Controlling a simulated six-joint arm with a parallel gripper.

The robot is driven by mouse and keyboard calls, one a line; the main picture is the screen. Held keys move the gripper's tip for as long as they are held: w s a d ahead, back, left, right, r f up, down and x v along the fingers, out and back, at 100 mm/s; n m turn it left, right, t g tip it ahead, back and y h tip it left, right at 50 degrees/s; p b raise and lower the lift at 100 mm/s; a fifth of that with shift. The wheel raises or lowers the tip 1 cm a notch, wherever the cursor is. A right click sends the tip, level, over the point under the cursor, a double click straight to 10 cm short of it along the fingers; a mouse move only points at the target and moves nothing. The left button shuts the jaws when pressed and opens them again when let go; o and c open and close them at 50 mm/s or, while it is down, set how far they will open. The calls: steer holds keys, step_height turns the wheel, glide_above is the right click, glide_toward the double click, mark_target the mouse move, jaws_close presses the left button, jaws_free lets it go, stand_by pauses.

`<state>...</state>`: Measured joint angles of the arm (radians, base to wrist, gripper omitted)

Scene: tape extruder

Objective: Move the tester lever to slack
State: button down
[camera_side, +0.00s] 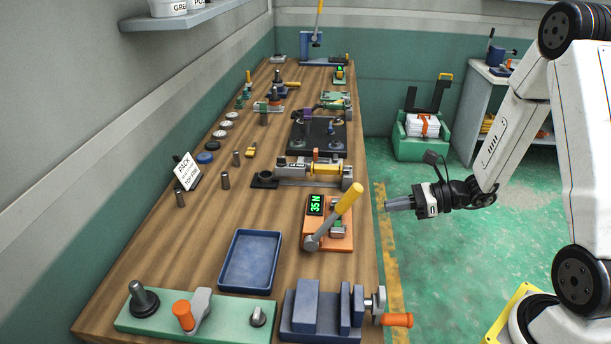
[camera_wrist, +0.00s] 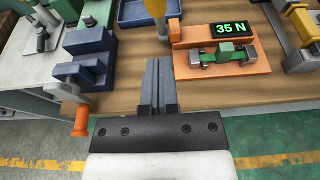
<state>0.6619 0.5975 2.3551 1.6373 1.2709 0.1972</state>
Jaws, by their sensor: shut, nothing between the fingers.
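The tester is an orange base (camera_side: 340,235) on the bench near its right edge, with a small display reading 35 N (camera_side: 316,205). Its lever (camera_side: 345,205) has a grey arm pivoted at the base's left and a yellow handle that slants up to the right. In the wrist view the orange base (camera_wrist: 225,68) is right of centre, with the 35 N display (camera_wrist: 231,29) and a small green piece held between metal blocks. The lever's yellow handle (camera_wrist: 158,20) shows only partly, at the top. My gripper (camera_side: 388,204) is shut and empty, off the bench's right edge, apart from the lever.
A blue vise (camera_side: 318,310) with an orange handle and a blue tray (camera_side: 250,261) stand nearer the camera. Behind the tester is a fixture with a yellow cylinder (camera_side: 326,169). The space around my gripper, beside the bench, is clear.

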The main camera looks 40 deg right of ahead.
mark_target(363, 188)
steer(key=shift+w+a+r, duration=0.2)
steer(key=shift+w+a, duration=0.45)
steer(key=shift+w+a+r, duration=0.25)
steer(key=shift+w+a, duration=0.4)
steer(key=shift+w, duration=0.05)
steer(key=shift+w+a+r, duration=0.2)
steer(key=shift+w+a, duration=0.45)
steer(key=shift+a+r, duration=0.1)
steer(key=shift+w+a+r+g+h, duration=0.7)
steer(key=shift+w+a+r, duration=0.25)
steer(key=shift+r, duration=0.05)
steer(key=shift+w+a+r+g+h, duration=0.4)
steer(key=shift+w+a, duration=0.25)
steer(key=shift+w+a+r+g+h, duration=0.4)
steer(key=shift+w+a, duration=0.2)
steer(key=shift+w, duration=0.05)
steer(key=shift+w+a+r, duration=0.2)
steer(key=shift+w+a, duration=0.75)
steer(key=shift+w+a+r, duration=0.2)
steer(key=shift+w+a, duration=0.7)
